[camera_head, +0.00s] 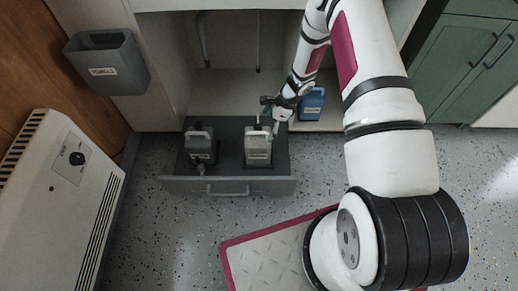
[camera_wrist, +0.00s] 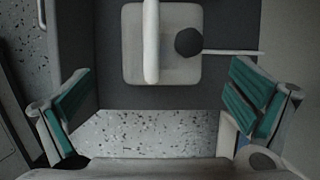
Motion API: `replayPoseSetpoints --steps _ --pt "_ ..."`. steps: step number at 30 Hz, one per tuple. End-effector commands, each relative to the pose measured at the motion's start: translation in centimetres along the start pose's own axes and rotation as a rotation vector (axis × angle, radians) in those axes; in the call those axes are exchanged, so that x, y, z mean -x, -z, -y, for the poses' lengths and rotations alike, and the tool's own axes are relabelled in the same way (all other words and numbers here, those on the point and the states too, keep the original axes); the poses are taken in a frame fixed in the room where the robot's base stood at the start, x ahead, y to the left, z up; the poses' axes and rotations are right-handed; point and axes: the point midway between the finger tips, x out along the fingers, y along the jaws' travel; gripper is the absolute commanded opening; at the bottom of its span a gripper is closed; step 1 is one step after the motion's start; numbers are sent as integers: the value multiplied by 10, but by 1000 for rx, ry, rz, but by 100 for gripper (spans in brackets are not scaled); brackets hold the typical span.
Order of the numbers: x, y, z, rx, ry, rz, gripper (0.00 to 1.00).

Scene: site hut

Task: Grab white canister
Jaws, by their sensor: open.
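The white canister (camera_head: 258,150) stands upright in the pulled-out drawer, at its right side. In the wrist view I see the white canister (camera_wrist: 133,62) from above, with a raised handle bar and a round black cap. My gripper (camera_head: 268,106) is above and near the back of the canister in the head view. In the wrist view my gripper (camera_wrist: 162,72) is open, its two teal-padded fingers spread wider than the canister. Nothing is held, and the canister's lower body is hidden from the wrist view.
A dark grey canister (camera_head: 201,149) stands left in the drawer (camera_head: 229,186). A blue canister (camera_head: 311,104) stands in the cabinet right of the drawer. A grey bin (camera_head: 106,66) hangs on the left, above a white heater (camera_head: 58,190). Speckled floor is open before the drawer.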

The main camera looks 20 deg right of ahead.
Motion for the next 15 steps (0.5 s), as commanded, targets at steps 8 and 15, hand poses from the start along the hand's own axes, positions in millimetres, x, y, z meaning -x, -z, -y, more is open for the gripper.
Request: replayPoseSetpoints --steps 8,15 --pt "-35 0 0 1 1 -1 100" --pt "-49 -2 1 3 0 -1 100"
